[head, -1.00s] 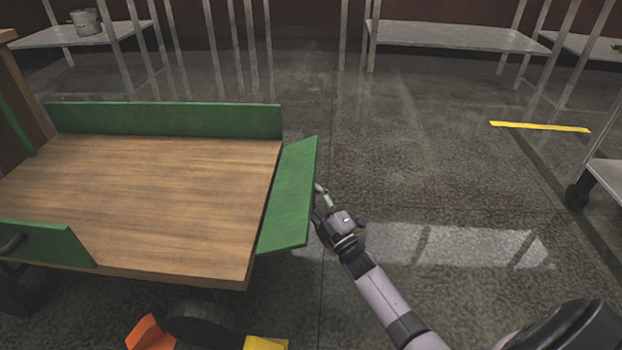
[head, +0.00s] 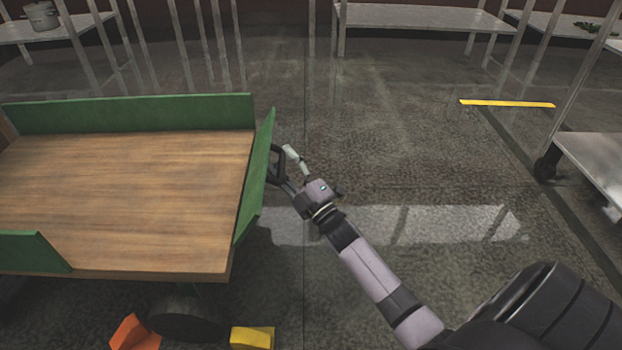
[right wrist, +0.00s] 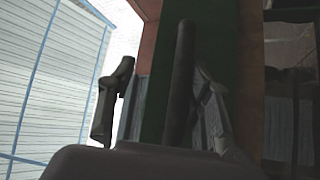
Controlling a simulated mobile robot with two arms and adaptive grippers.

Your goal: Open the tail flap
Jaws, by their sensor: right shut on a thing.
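The tail flap (head: 254,180) is the green panel at the right end of the wooden cart bed (head: 130,200) in the head view. It leans slightly outward from the bed. A dark handle (head: 273,168) sticks out from its outer face. My right gripper (head: 285,162) is at this handle, on the flap's outer side, and is shut on it. In the right wrist view the handle (right wrist: 180,85) runs upright between the two fingers, in front of the green flap (right wrist: 221,60). The fingers partly hide the contact. My left gripper is not in view.
Green side panels (head: 130,113) border the bed, the near one (head: 32,250) low at left. An orange block (head: 134,333) and a yellow block (head: 252,337) lie by the wheel. A wheeled metal cart (head: 590,160) stands at right. The floor right of the flap is clear.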

